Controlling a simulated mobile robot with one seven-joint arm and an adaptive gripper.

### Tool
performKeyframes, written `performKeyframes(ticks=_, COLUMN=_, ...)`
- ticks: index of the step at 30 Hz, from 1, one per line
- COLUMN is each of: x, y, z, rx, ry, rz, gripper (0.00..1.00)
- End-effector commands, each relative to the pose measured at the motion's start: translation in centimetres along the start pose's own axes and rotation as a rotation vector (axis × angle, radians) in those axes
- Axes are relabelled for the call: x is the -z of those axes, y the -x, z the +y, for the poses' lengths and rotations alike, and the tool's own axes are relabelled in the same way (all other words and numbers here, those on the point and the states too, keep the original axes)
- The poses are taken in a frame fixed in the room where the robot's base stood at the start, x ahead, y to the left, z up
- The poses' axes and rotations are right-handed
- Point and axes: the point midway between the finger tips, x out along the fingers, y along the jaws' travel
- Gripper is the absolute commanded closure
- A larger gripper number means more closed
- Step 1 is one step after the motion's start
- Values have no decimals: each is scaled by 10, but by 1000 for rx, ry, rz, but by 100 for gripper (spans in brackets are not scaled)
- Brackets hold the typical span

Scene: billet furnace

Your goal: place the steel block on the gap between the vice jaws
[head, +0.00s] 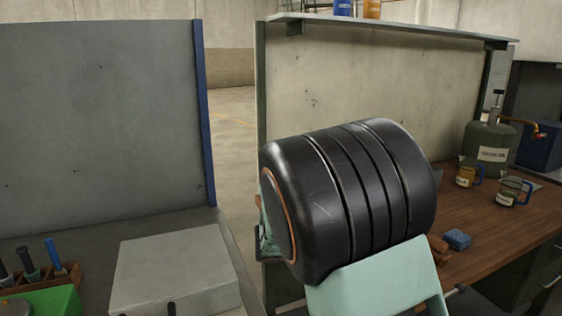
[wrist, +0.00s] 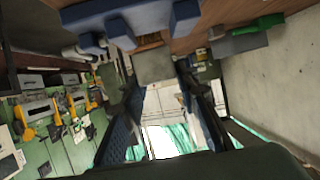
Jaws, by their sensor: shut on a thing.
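The steel block (wrist: 153,66) is a plain grey block in the wrist view, held between the fingertips of my gripper (wrist: 158,80). The gripper is shut on it, with a dark finger on each side. A blue vice (wrist: 137,16) shows at the top of the wrist view, beyond the block, on a brown wooden surface. The block appears apart from the vice, but I cannot tell the distance. The gap between its jaws is not clear. In the head view my arm hides the gripper, block and vice.
In the head view, mugs (head: 466,176), a green canister (head: 487,143) and a blue sponge (head: 457,239) stand on the wooden bench (head: 490,232). A wall panel (head: 375,88) rises behind my arm.

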Motion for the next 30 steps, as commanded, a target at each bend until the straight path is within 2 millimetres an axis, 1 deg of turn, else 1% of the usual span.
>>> performKeyframes(ticks=1, x=-13, y=9, z=0, rx=22, ry=14, rz=2, gripper=100)
performKeyframes(ticks=6, x=-54, y=32, z=4, rx=92, ry=42, rz=3, gripper=100)
performKeyframes(ticks=9, x=-74, y=43, z=7, rx=128, ry=55, rz=1, gripper=100)
performKeyframes(ticks=14, x=-100, y=58, z=14, rx=180, ry=76, rz=-4, gripper=100)
performKeyframes(ticks=16, x=-91, y=60, z=14, rx=179, ry=71, rz=-3, gripper=100)
performKeyframes(ticks=23, x=-77, y=66, z=13, rx=177, ry=72, rz=-2, gripper=100)
performKeyframes(ticks=30, x=-52, y=76, z=12, rx=178, ry=71, rz=-1, gripper=100)
